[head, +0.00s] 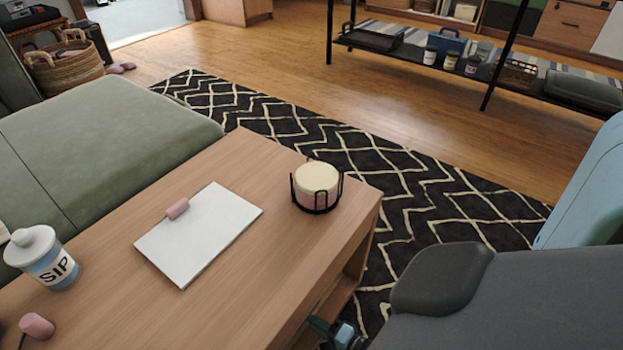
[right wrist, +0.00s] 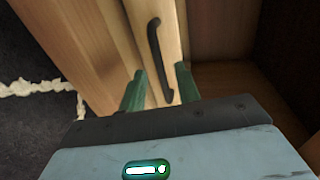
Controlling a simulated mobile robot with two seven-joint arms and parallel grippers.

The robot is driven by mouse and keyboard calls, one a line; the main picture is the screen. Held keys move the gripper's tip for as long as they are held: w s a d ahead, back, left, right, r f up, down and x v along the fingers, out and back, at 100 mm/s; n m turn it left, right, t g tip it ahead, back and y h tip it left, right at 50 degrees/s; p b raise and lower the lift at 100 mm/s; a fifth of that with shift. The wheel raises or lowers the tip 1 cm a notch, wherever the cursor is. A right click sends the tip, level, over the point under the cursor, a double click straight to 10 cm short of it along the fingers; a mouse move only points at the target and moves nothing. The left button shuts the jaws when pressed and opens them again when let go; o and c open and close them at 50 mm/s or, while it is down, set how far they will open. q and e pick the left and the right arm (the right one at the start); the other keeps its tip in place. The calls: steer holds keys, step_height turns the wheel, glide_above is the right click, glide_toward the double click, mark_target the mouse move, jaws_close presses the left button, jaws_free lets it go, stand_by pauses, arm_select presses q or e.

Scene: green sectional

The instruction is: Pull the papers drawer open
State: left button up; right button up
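In the right wrist view the wooden drawer front (right wrist: 141,33) shows a long dark handle (right wrist: 154,42). My right gripper (right wrist: 160,82) has its two green fingers apart, one on each side of the handle's lower part. I cannot tell whether they touch it. In the head view my right gripper (head: 332,333) shows only in part, low beside the end of the wooden coffee table (head: 240,290). The drawer front is hidden there, and no papers show. My left gripper is not in view.
On the table are a white pad (head: 200,235) with a pink roll (head: 177,208), a candle in a black holder (head: 317,187), and a SIP jar (head: 42,258). An open compartment (right wrist: 225,75) adjoins the drawer front. A patterned rug (head: 400,190) lies beyond; a green sofa (head: 110,140) stands left.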

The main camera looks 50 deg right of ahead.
steer(key=shift+x, duration=0.75)
jaws_close()
